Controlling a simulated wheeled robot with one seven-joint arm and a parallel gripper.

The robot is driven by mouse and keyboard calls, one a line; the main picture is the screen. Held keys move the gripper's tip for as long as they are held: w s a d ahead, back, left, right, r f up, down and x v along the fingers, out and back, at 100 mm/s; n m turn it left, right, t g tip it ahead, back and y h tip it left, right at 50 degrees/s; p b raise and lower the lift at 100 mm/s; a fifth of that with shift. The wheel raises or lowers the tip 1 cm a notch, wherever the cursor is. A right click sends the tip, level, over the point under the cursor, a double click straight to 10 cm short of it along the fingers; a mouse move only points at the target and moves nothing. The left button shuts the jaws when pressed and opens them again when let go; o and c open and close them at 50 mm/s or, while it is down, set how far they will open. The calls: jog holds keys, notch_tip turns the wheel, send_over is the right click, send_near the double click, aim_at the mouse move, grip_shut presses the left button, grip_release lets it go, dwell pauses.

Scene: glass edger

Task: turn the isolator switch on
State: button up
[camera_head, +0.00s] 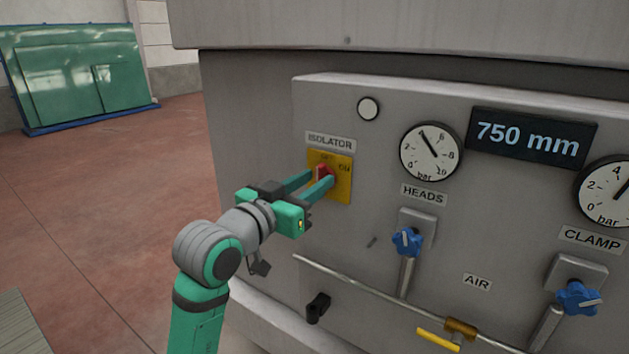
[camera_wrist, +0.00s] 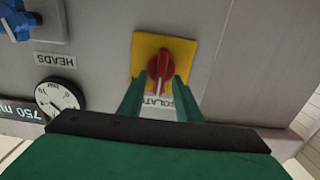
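The isolator switch is a red rotary knob (camera_head: 322,171) on a yellow plate (camera_head: 344,186) below the ISOLATOR label (camera_head: 330,142). ON is marked at the plate's upper right; the top marking is small, apparently OFF. In the wrist view, turned over, the red knob (camera_wrist: 161,68) shows a white line pointing down toward the label, which is up on the panel. My gripper (camera_head: 320,178) is at the plate, its green fingers apart. In the wrist view my gripper (camera_wrist: 159,85) has one fingertip on each side of the knob; contact cannot be told. Part of the knob is hidden in the head view.
Right of the switch are a pressure gauge (camera_head: 430,151), a blue HEADS valve knob (camera_head: 407,241) and a 750 mm display (camera_head: 531,136). A rail (camera_head: 380,297) and a black handle (camera_head: 318,307) stand out below. Open floor lies to the left.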

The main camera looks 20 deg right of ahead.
jog(key=shift+w+d, duration=0.3)
jog(key=shift+d, duration=0.1)
grip_shut()
jog(key=shift+m, duration=0.3)
jog(key=m, duration=1.1)
jog(key=shift+s+d+f, duration=0.3)
jog(key=shift+s+f, duration=0.05)
jog(key=shift+s, duration=0.05)
jog(key=shift+m, duration=0.3)
